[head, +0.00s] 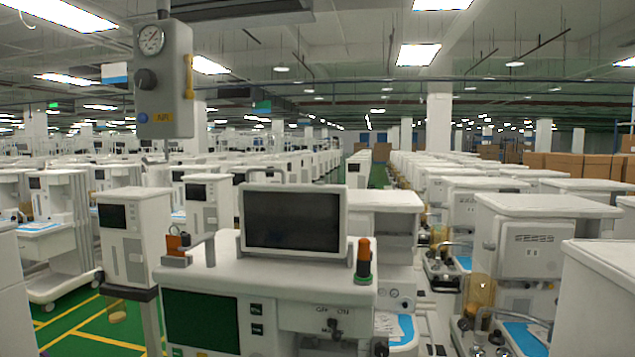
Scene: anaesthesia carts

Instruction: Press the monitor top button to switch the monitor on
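A monitor (292,219) with a white frame and a dark, blank screen stands upright on top of the nearest white anaesthesia cart (300,275), at the centre of the head view. I cannot make out a button on the monitor's top edge at this size. The cart's front has a dark green screen (201,321) and a rotary switch (335,327) between the words OFF and ON. Neither of my grippers is in view.
An orange and black cylinder (364,262) stands right of the monitor, and a small orange item (176,244) sits left of it. A grey gauge box (164,80) hangs at upper left. Rows of white carts (540,206) crowd both sides.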

